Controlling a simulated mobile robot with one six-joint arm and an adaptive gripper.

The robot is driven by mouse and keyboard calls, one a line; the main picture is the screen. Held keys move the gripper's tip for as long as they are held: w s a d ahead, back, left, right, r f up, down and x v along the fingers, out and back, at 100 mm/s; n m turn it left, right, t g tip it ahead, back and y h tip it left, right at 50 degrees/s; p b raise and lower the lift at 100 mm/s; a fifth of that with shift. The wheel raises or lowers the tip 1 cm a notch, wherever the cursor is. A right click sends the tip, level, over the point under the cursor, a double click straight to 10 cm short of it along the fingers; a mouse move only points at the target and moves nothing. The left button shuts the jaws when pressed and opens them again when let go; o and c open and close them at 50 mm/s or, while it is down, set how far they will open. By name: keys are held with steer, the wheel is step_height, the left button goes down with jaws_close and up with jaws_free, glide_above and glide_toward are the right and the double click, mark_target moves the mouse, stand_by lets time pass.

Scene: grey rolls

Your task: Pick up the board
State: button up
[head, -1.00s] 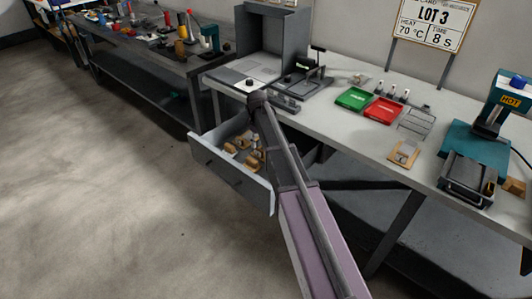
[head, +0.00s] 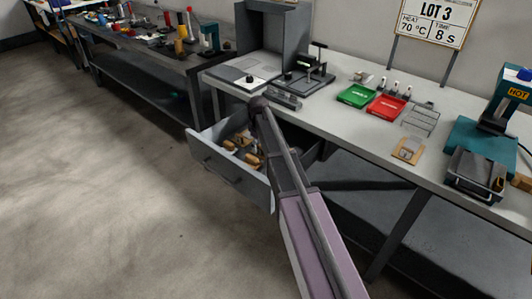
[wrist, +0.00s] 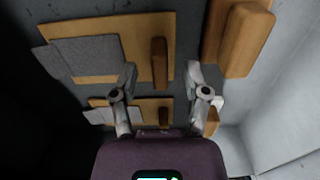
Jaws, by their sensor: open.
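Several tan wooden boards lie in the open drawer (head: 230,176). In the wrist view, one board (wrist: 88,25) has a grey pad on its left and an upright wooden block handle (wrist: 159,62) on its right. A second, similar board (wrist: 150,104) lies below it in the picture, partly hidden by my gripper. A third wooden piece with a block (wrist: 240,40) is at the upper right. My gripper (wrist: 161,78) is open, with its fingertips on either side of the first board's handle, apart from it. In the head view my arm hides most of the gripper.
The drawer's pale wall (wrist: 285,95) is close on the right. A teal hot press (head: 488,135) stands at the right.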

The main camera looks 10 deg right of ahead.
steer(key=shift+f, duration=0.4)
stand_by(0.3)
jaws_close()
